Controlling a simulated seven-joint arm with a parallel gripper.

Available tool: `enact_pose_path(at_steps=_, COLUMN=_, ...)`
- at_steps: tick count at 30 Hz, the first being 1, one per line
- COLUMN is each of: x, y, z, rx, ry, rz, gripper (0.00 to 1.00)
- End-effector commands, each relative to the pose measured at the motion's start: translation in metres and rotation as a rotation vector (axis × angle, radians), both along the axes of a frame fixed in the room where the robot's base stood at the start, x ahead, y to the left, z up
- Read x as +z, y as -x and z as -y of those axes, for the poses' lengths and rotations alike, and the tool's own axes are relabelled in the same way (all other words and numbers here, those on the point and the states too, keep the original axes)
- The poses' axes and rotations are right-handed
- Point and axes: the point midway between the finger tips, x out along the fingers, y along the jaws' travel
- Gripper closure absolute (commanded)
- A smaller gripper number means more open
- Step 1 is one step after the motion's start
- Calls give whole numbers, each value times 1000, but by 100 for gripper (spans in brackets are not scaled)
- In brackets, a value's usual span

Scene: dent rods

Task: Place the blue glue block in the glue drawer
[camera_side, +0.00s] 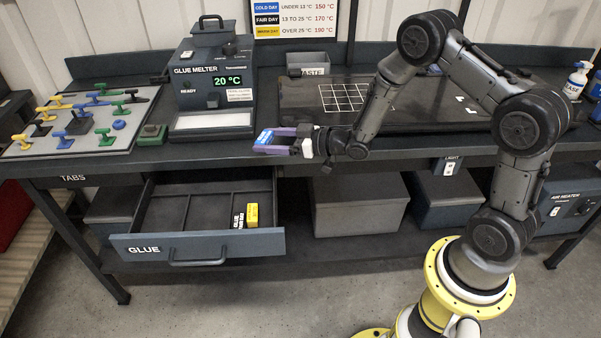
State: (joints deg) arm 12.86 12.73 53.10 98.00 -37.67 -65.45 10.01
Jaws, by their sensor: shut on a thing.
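My gripper (287,143) is shut on the blue glue block (265,136), which has a small white label. It holds the block level, in front of the bench edge, above and to the right of the drawer. The glue drawer (145,246), labelled GLUE, is pulled open below the bench. Dividers split it into compartments. A yellow glue block (252,215) stands in the right part of the drawer. The left and middle compartments look empty.
The glue melter (212,85) on the bench reads 20 °C. A board with coloured tabs (85,120) lies left of it. A sign (295,18) lists cold, fair and warm day temperatures. The space above the drawer is free, below the bench front edge (150,162).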

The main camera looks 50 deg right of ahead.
Motion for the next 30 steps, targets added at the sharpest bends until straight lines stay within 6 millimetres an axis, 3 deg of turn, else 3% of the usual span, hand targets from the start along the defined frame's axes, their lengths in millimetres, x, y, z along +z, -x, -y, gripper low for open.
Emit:
enact_pose_path(at_steps=3, x=-14, y=23, z=8, rx=-44, ry=-2, rz=-3, gripper=87)
enact_pose_path(at_steps=12, x=-17, y=69, z=58, rx=-279, ry=-1, rz=0, gripper=87)
enact_pose_path(at_steps=18, x=-18, y=88, z=73, rx=-367, ry=-1, rz=0, gripper=87)
enact_pose_path(at_steps=21, x=-21, y=92, z=65, rx=-369, ry=-9, rz=5, gripper=87)
enact_pose_path(at_steps=26, x=-31, y=102, z=31, rx=-344, ry=-32, rz=23, gripper=87)
enact_pose_path(at_steps=30, x=-55, y=117, z=15, rx=-361, ry=-20, rz=6, gripper=87)
